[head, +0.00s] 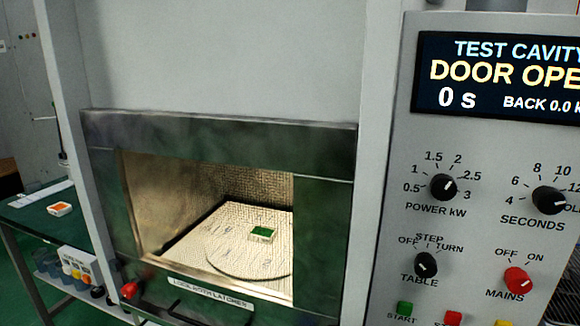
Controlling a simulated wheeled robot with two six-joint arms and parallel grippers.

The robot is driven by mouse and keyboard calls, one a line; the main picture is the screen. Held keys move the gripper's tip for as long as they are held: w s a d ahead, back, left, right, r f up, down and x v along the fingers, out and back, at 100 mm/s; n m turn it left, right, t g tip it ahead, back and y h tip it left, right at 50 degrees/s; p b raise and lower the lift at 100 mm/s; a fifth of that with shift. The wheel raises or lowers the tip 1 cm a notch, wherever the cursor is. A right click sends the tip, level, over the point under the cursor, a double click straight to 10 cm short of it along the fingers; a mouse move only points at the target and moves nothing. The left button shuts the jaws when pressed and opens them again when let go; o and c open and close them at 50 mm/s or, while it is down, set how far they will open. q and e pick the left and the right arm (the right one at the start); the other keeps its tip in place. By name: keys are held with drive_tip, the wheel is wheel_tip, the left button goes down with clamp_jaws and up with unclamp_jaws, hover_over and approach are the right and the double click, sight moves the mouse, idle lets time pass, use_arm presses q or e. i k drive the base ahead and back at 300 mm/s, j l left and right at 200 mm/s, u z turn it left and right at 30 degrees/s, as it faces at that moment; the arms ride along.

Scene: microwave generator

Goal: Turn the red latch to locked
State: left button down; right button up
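A red knob (129,290), which looks like the red latch, sits at the lower left corner of the cavity's metal frame (215,130). It is small here, and I cannot tell its turn position. A label (210,292) below the opening reads roughly "LOCK BOTH LATCHES". The cavity is open to view, and the display (495,78) reads "TEST CAVITY", "DOOR OPE…" and "0 s". Neither of my grippers is in view.
A green-topped block (262,234) sits on the round turntable (225,255) inside. A dark handle (190,314) shows below the label. The right panel has black dials and a red mains knob (518,280). A side table (40,222) with an orange-topped block (59,209) stands at left.

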sight(133, 289)
drive_tip(key=k+u, duration=0.3)
drive_tip(key=u, duration=0.15)
drive_tip(key=k+j+u, duration=0.25)
drive_tip(key=u, duration=0.15)
drive_tip(key=k, duration=0.05)
